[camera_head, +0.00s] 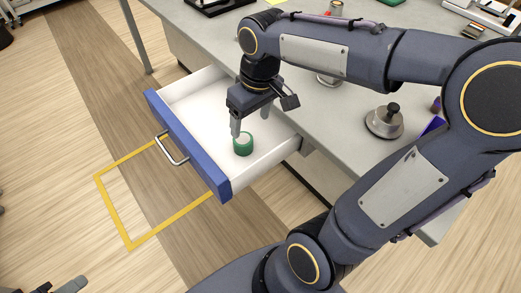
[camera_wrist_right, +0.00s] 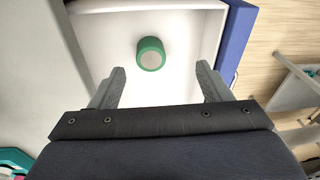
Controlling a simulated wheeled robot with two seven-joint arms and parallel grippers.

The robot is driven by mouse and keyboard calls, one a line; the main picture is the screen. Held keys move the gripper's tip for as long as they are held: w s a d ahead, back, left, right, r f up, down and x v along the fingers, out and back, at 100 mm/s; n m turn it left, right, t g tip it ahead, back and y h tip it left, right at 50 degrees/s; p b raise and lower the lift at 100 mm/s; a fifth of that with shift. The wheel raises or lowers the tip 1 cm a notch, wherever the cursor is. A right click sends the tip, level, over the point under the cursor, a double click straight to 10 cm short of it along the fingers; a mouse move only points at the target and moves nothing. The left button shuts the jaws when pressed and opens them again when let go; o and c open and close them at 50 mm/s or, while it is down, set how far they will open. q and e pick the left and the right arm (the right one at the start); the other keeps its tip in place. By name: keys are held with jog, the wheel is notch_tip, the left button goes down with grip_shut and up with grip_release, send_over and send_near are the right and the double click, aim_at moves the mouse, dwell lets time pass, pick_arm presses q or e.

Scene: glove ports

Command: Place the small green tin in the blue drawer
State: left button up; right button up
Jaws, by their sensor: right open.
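The small green tin (camera_head: 243,144) with a pale top stands inside the pulled-out blue-fronted drawer (camera_head: 187,141), on its white floor. It also shows in the right wrist view (camera_wrist_right: 151,54), beyond the fingertips. My right gripper (camera_head: 250,122) is above the drawer, close to the tin. Its fingers are spread wide with nothing between them in the right wrist view (camera_wrist_right: 161,78). The tin appears apart from both fingers. My left gripper is not clearly seen; only a dark grey part shows at the lower left edge of the head view.
The grey table (camera_head: 330,110) lies above and right of the drawer. A silver weight with a black knob (camera_head: 384,121) and a purple object (camera_head: 432,126) stand on it. A yellow floor outline (camera_head: 112,211) lies before the drawer; the floor there is clear.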

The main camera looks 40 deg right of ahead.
jog(key=s+a+f+m+t+y, duration=0.1)
jog(key=s+a+t, duration=0.1)
jog(key=s, duration=0.4)
jog(key=s+a+f+m+t+y, duration=0.1)
jog(key=s+a+m+t, duration=0.1)
jog(key=s, duration=0.4)
jog(key=shift+s+f+m+y, duration=0.15)
jog(key=shift+f+m+y, duration=0.15)
jog(key=shift+f+y, duration=0.1)
notch_tip(320, 180, up, 8)
jog(key=p, duration=0.7)
jog(key=shift+f+p, duration=0.2)
jog(key=shift+p, duration=0.1)
